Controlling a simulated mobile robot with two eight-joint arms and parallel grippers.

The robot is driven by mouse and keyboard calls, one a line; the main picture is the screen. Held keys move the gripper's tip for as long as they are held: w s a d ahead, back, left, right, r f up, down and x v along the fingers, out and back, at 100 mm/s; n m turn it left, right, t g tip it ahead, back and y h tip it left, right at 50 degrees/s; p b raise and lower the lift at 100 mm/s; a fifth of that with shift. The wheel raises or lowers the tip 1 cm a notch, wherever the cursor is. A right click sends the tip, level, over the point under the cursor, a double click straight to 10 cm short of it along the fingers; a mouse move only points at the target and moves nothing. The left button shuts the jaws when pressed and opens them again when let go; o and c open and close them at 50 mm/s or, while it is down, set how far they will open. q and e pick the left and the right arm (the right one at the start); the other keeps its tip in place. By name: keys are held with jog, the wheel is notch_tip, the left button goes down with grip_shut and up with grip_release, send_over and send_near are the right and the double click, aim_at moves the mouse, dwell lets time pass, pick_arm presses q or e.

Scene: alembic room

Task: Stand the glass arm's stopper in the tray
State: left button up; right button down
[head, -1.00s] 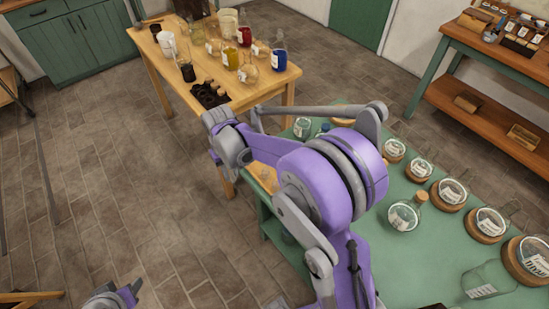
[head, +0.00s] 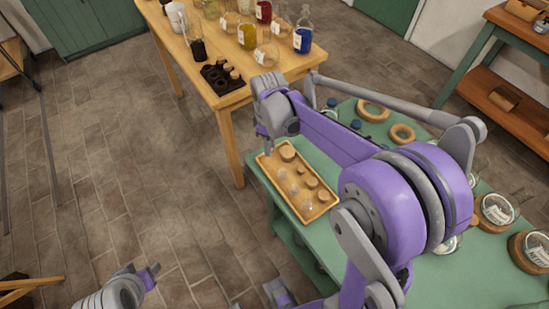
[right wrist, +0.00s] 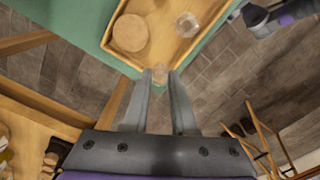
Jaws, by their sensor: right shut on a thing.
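The wooden tray (head: 264,166) lies on the green table, holding several cork and clear glass stoppers. My right gripper (head: 267,151) is at the tray's far left corner, pointing down. In the right wrist view, its fingers (right wrist: 160,78) are shut on a small clear glass stopper (right wrist: 160,70), seen just beyond the tray's corner (right wrist: 133,62). I cannot tell its height or whether it touches the tray. A large round cork (right wrist: 130,32) and a glass stopper (right wrist: 188,24) stand in the tray nearby. My left gripper (head: 147,272) is low at the left, over the floor; its jaws are unclear.
A wooden table (head: 240,97) behind bears bottles and a dark rack (head: 222,78) with corks. Cork rings (head: 375,111) and glass flasks on cork rings (head: 497,210) stand on the green table (head: 310,235). Open floor lies left.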

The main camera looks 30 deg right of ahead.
jog(key=shift+f, duration=2.25)
jog(key=shift+f+b, duration=0.2)
jog(key=shift+b, duration=0.1)
jog(key=c, duration=0.7)
grip_release()
jog(key=shift+r, duration=0.1)
